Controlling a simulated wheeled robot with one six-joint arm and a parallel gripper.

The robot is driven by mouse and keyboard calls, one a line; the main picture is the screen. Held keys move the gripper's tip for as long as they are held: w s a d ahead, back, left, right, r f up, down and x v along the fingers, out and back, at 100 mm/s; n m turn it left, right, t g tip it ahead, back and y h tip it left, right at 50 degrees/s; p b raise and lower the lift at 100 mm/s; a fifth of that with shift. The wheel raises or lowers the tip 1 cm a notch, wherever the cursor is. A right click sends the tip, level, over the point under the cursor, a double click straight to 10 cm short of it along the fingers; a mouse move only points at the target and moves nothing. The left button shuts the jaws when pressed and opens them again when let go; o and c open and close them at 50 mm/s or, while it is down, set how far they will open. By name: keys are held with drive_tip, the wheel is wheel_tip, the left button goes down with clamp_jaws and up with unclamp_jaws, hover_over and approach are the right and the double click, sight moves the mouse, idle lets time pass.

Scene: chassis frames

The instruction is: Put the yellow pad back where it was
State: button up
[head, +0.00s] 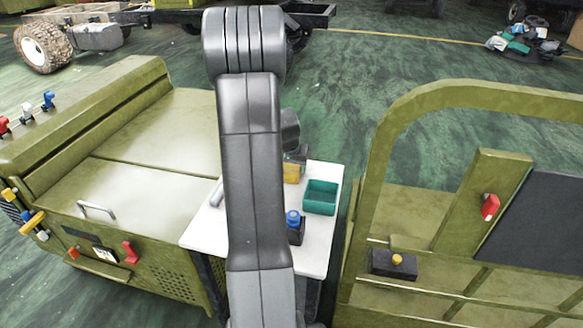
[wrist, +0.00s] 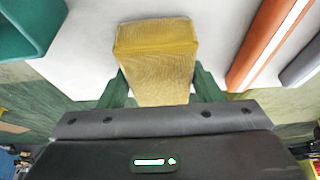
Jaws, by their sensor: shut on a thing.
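The yellow pad (wrist: 155,60) is a block with a rough, woven-looking surface. In the wrist view it sits between the two green fingers of my gripper (wrist: 160,85), which are shut on its sides. The pad's far end points over the white table top (wrist: 85,50). In the head view the pad (head: 291,173) shows just right of my arm, at the white table (head: 312,260), left of the green bin. My arm hides much of the gripper there. I cannot tell whether the pad touches the table.
The green bin (head: 320,197) stands close right of the pad. A dark block with a blue knob (head: 293,217) is nearer. An orange-and-white item (wrist: 270,40) and a grey bar (wrist: 301,66) lie right in the wrist view. Olive chassis panels (head: 150,130) flank the table.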

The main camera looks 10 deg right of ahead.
sight(291, 165)
drive_tip(key=o, duration=0.9)
drive_tip(key=shift+c, duration=0.2)
drive_tip(key=p+v, duration=0.1)
drive_tip(key=v, duration=1.1)
drive_tip(key=shift+p, duration=0.3)
drive_tip(key=shift+f, duration=0.1)
drive_tip(key=b+x, duration=0.1)
drive_tip(key=x, duration=1.1)
drive_tip(key=shift+b, duration=0.35)
wheel_tip(291, 165, up, 6)
drive_tip(key=shift+p, duration=0.55)
drive_tip(key=shift+f, duration=0.15)
